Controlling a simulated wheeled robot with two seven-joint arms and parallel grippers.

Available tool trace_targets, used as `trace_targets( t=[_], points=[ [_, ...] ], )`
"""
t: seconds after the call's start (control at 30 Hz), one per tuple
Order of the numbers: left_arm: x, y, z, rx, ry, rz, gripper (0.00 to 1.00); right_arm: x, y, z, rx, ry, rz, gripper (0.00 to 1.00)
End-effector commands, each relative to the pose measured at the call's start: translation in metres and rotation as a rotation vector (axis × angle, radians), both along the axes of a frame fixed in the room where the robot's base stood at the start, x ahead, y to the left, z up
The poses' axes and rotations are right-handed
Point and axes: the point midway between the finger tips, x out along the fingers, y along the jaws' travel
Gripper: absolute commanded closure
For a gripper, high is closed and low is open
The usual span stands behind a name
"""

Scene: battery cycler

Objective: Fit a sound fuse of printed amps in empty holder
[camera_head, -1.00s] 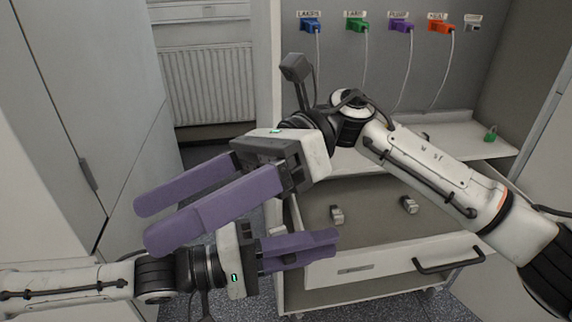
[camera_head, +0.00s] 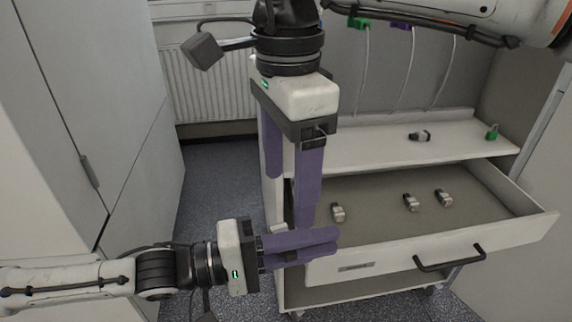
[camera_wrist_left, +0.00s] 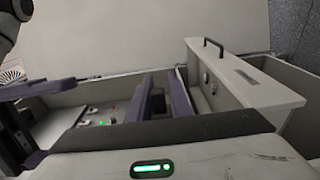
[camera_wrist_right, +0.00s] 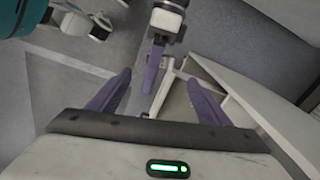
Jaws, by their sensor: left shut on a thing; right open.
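My left gripper (camera_head: 337,243) is shut on a small dark thing (camera_head: 291,256), mostly hidden between its purple fingers; I cannot tell its rating or condition. It is in front of the open drawer's left front corner. My right gripper (camera_head: 288,200) points down above it, open, with nothing visible between its fingers. Small grey-and-black fuse-like pieces lie in the drawer: one at left (camera_head: 338,212), one at middle (camera_head: 411,202), one at right (camera_head: 444,197). A similar dark piece (camera_head: 419,136) lies on the shelf above. No empty holder can be made out clearly.
The drawer (camera_head: 530,222) is pulled out, with a black handle (camera_head: 450,260). A green padlock-like item (camera_head: 492,133) stands on the shelf (camera_head: 370,150). Cables hang behind it. A tall cabinet (camera_head: 60,120) is at left. The left wrist view shows small red and green lights (camera_wrist_left: 105,120).

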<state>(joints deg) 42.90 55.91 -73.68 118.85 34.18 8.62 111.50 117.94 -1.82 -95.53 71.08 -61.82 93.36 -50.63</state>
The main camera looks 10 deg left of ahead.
Motion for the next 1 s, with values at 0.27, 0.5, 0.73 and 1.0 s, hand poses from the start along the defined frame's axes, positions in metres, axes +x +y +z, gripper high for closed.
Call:
trace_targets(
  t=[0.27, 0.5, 0.73, 1.0],
  points=[
    [0.000, 0.000, 0.000, -0.001, 0.000, 0.000, 1.00, -0.001, 0.000, -0.055, -0.001, 0.003, 0.001, 0.28],
    [0.000, 0.000, 0.000, -0.001, 0.000, 0.000, 1.00, -0.001, 0.000, -0.088, 0.002, 0.002, 0.001, 0.28],
    [0.000, 0.000, 0.000, -0.001, 0.000, 0.000, 1.00, -0.001, 0.001, -0.097, 0.004, 0.001, 0.001, 0.28],
    [0.000, 0.000, 0.000, -0.001, 0.000, 0.000, 1.00, -0.001, 0.001, -0.097, 0.003, 0.002, 0.001, 0.38]
  ],
)
